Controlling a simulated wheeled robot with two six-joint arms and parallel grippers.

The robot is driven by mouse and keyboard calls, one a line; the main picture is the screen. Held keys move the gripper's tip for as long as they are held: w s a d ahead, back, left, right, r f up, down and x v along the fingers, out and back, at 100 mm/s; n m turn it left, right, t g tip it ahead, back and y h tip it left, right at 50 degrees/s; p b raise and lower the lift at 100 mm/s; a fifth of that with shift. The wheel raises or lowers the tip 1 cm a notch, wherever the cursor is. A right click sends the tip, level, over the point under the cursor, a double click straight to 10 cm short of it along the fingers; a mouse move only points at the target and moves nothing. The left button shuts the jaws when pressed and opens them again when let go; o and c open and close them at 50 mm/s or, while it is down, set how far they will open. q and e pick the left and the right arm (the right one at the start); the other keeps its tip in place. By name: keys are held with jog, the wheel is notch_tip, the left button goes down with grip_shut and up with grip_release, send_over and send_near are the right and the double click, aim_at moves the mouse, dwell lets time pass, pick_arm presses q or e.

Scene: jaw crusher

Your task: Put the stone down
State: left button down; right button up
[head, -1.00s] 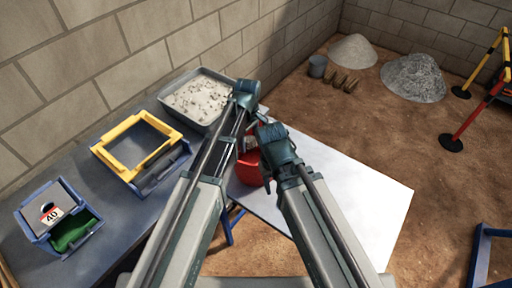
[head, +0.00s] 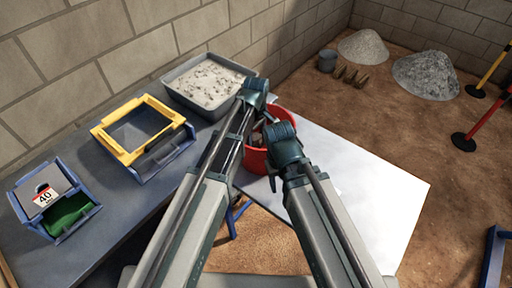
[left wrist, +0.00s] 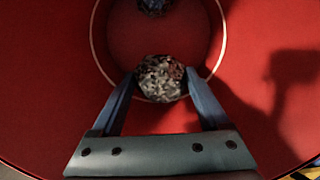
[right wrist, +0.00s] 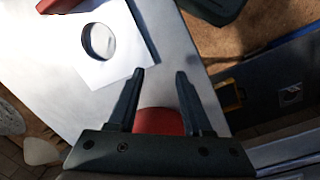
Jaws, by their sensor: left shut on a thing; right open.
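A grey speckled stone (left wrist: 161,78) is between the fingers of my left gripper (left wrist: 162,82), which is shut on it. In the left wrist view the stone is over the inside of a red bucket (left wrist: 60,70). I cannot tell its height above the bottom. A dark lump (left wrist: 155,6) shows at the top edge inside the bucket.
A grey tray of pale gravel (head: 205,113) stands on the dark bench. A yellow-framed box (head: 120,152) and a blue box marked 40 (head: 72,188) stand left of it. The white tabletop (head: 375,185) is clear at right. Gravel piles (head: 425,72) lie beyond.

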aim_at(256, 145)
pick_arm(q)
jog(key=shift+f+b, duration=1.7)
jog(key=shift+f, duration=0.15)
pick_arm(e)
jog(key=shift+f, duration=1.8)
pick_arm(q)
jog(key=shift+f, duration=0.15)
pick_arm(e)
jog(key=shift+f, duration=0.2)
pick_arm(q)
grip_release()
pick_arm(e)
jog(key=shift+r, duration=0.2)
pick_arm(q)
notch_tip(256, 145, up, 12)
jog(key=p, duration=1.2)
jog(key=shift+r, duration=0.25)
pick_arm(e)
notch_tip(256, 145, up, 12)
